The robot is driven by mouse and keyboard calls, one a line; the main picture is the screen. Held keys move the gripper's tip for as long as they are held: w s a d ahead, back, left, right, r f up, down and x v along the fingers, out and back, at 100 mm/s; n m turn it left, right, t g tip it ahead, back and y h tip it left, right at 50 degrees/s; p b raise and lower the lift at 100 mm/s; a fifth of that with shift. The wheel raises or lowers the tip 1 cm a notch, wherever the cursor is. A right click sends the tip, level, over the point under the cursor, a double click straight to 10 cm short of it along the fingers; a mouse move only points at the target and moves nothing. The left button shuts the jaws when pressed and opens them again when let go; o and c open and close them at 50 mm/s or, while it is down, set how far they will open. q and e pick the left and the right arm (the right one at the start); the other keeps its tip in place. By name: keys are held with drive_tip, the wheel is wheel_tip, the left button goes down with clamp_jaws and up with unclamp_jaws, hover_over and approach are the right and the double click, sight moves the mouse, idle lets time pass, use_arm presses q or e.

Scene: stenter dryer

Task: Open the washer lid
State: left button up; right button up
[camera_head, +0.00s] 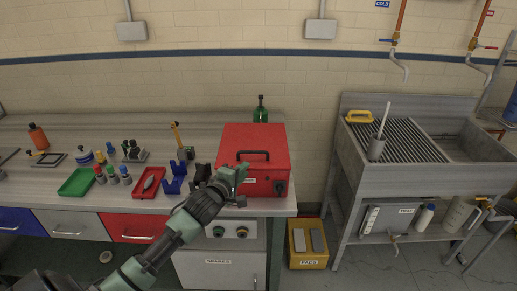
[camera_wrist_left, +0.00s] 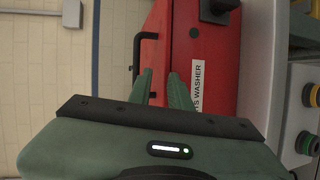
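The red washer (camera_head: 268,137) stands at the right end of the bench with its lid down. A black bar handle (camera_head: 253,155) sits on the lid near the front; the handle also shows in the left wrist view (camera_wrist_left: 138,55). My left gripper (camera_head: 238,172) is at the washer's front, just below and left of the handle. In the left wrist view my left gripper (camera_wrist_left: 162,85) has its green fingers apart with nothing between them. They point at the red washer (camera_wrist_left: 188,55), and the handle lies beyond them, apart from the fingers. My right gripper does not show.
A green bottle (camera_head: 261,110) stands behind the washer. A red tray (camera_head: 148,183), blue holder (camera_head: 176,178) and green tray (camera_head: 77,182) lie left of it. A sink (camera_head: 455,140) stands to the right, with a yellow bin (camera_head: 308,250) on the floor between.

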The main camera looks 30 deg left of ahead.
sight(253, 152)
use_arm(q)
drive_tip(key=shift+n+t, duration=0.3)
drive_tip(key=shift+n, duration=0.2)
drive_tip(key=w, duration=0.2)
drive_tip(key=w+a+r+p, duration=0.1)
drive_tip(key=w, duration=0.2)
drive_tip(key=w+r, duration=0.1)
drive_tip(key=w, duration=0.2)
drive_tip(key=shift+w+a+p, duration=0.2)
drive_tip(key=shift+a+p, duration=0.05)
drive_tip(key=shift+p, duration=0.15)
drive_tip(key=shift+f, duration=0.1)
clamp_jaws()
idle(0.6)
